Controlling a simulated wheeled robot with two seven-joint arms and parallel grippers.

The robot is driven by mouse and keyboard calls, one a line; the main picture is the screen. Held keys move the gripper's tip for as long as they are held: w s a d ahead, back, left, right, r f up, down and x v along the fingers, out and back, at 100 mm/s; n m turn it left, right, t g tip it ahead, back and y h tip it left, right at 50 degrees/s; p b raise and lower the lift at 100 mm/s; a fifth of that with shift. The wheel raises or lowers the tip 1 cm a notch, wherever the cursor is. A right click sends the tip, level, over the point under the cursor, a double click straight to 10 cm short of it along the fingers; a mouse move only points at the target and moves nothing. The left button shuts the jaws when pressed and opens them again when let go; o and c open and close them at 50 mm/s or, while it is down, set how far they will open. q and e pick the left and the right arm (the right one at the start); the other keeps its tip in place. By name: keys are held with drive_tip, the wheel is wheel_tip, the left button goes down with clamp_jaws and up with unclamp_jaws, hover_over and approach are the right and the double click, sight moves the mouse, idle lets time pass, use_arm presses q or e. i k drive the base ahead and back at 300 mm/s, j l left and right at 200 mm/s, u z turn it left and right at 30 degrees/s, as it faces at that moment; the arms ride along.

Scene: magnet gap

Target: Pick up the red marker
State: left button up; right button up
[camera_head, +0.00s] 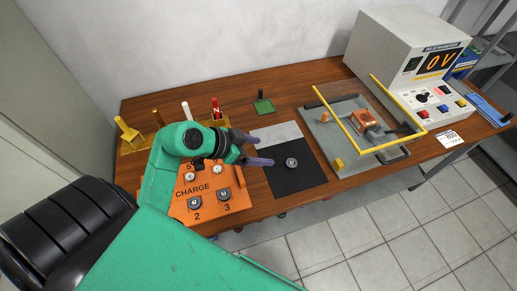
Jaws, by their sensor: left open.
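The red marker (215,106), with a white letter N on it, stands upright at the back left of the table, behind my left gripper. My left gripper (253,150) is open, its two purple-grey fingers pointing right and apart from the marker. Nothing shows between the fingers. They are over the area by the left edge of the black mat (300,180). The marker's foot is partly hidden behind my green wrist. My right gripper is not in view.
A white peg (186,110) and yellow pieces (128,133) stand left of the marker. An orange CHARGE box (212,204) lies below my wrist. A green block with a black knob (262,104) stands at right. A yellow-framed rig (345,122) and a grey meter (400,50) fill the right side.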

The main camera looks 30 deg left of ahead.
sight(215, 106)
drive_tip(key=k+l, duration=0.3)
drive_tip(key=k, duration=0.15)
drive_tip(key=k+l, duration=0.3)
drive_tip(key=k, duration=0.15)
